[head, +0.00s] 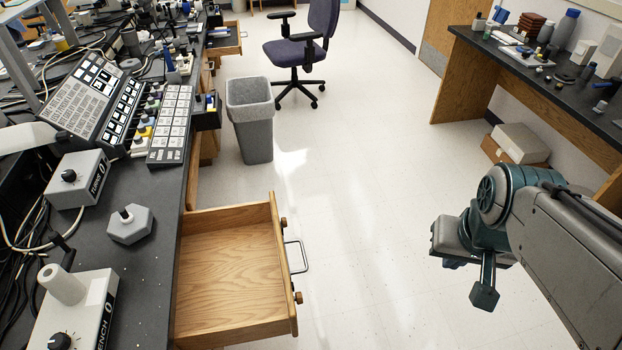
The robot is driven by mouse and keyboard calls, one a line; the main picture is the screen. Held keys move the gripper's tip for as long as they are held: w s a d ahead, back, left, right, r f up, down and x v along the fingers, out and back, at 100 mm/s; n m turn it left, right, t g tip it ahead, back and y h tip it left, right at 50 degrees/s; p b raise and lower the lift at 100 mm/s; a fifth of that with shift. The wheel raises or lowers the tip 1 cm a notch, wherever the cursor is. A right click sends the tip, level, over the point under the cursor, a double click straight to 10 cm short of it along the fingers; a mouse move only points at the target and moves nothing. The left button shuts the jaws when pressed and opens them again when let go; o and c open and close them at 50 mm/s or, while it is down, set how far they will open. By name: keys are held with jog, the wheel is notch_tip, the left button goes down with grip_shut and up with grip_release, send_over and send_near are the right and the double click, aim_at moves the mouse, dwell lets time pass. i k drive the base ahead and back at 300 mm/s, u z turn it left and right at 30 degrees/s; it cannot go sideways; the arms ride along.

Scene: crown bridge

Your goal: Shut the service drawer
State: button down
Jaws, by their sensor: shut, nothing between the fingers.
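An open wooden drawer (231,282) sticks out to the right from under the dark bench at the left, and it looks empty. A metal bar handle (298,257) and two round wooden knobs are on its front. My gripper (484,296) hangs at the right over the floor, well to the right of the drawer and apart from it. It is shut and holds nothing. My arm comes in from the right edge.
The dark bench (135,255) carries several instruments and cables. A grey bin (250,120) and a purple office chair (303,50) stand beyond the drawer. Another open drawer (223,40) is farther back. A second bench (545,90) is at the right. The floor between is clear.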

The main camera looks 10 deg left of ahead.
aim_at(231, 289)
jog(key=z, duration=0.65)
jog(key=i, duration=0.65)
jog(key=u, duration=2.5)
